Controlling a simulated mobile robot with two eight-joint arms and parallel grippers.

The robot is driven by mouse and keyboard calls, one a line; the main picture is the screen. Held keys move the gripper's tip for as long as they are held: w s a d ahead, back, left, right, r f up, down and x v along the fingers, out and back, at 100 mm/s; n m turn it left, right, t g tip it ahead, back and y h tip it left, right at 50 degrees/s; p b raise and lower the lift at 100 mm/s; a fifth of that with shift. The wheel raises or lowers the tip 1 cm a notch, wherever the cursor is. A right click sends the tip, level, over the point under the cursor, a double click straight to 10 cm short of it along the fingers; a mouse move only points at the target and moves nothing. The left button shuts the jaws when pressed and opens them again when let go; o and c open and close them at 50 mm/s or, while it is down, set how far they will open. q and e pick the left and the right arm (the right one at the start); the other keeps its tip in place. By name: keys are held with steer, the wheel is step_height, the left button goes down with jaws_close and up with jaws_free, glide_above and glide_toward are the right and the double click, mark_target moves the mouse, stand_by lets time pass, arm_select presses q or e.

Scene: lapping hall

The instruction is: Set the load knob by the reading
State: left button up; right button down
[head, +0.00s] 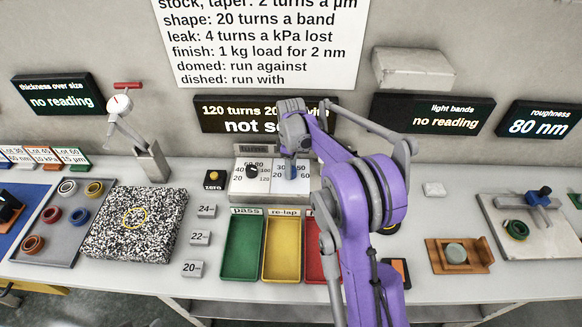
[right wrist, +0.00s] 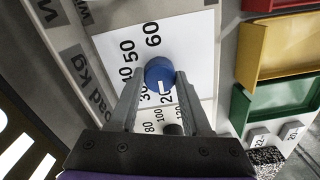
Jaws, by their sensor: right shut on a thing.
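The blue load knob (right wrist: 160,72) sits on a white dial marked 20 to 60, beside a strip lettered "kg". Its white mark faces the 20 and 30 side; the exact setting I cannot tell. My right gripper (right wrist: 158,92) is shut on this knob, one finger on each side. In the head view my right gripper (head: 291,165) reaches down to the right half of the dial panel (head: 240,186), and its arm hides part of it. The roughness display (head: 540,120) reads 80 nm. The wall sheet (head: 262,40) says "finish: 1 kg load for 2 nm". My left gripper is out of view.
A black knob (head: 252,171) stands on the left dial. The middle display (head: 225,115) is partly hidden by my arm. Green (head: 241,250), yellow (head: 283,250) and red trays stand in front of the panel. A speckled block (head: 135,225) lies left. The light bands display (head: 445,116) shows no reading.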

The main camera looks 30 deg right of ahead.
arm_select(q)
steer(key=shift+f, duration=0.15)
arm_select(e)
steer(key=m+b, duration=0.1)
steer(key=m, duration=0.3)
steer(key=m+b, duration=0.1)
steer(key=m, duration=0.3)
steer(key=shift+m, duration=0.3)
steer(key=m, duration=0.4)
steer(key=shift+m+b, duration=0.3)
steer(key=shift+b, duration=0.05)
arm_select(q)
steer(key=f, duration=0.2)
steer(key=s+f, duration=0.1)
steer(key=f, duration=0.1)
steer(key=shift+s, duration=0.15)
arm_select(e)
steer(key=m, duration=0.4)
steer(key=shift+m, duration=0.3)
steer(key=shift+c, duration=1.8)
jaws_free()
